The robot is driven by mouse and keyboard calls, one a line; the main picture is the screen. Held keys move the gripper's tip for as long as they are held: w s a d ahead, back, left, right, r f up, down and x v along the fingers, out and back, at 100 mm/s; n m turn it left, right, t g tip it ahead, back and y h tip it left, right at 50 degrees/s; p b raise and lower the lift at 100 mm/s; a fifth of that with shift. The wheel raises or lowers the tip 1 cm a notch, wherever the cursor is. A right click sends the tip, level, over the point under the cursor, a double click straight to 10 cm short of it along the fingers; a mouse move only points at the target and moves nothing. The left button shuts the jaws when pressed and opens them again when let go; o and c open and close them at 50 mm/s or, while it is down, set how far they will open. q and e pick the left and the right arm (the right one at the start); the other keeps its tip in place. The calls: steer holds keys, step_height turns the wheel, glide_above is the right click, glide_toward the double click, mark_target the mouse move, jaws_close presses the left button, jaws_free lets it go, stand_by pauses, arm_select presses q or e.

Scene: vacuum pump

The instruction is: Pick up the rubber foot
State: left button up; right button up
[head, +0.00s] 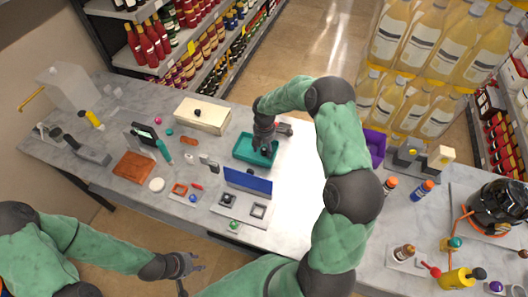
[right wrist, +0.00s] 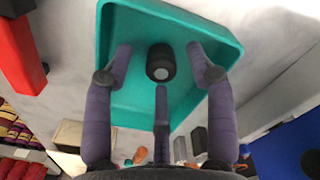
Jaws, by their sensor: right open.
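The rubber foot (right wrist: 160,62) is a short black cylinder with a paler end face, lying in the teal tray (right wrist: 225,28) in the right wrist view. My right gripper (right wrist: 161,76) is open, with its three fingers spread around the foot and visible gaps between them and it. In the head view this gripper (head: 264,147) points down into the teal tray (head: 240,155) and hides the foot. My left gripper (head: 192,264) hangs off the table's front edge, apart from everything, with its fingers spread and empty.
A blue-lidded case (head: 248,181) stands just in front of the tray, and a cream box (head: 203,116) is behind it to the left. A purple bin (head: 376,147) is to the right. Small parts and tools cover the table's left. The bright white area right of the tray is clear.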

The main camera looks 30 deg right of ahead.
steer(key=c, duration=1.1)
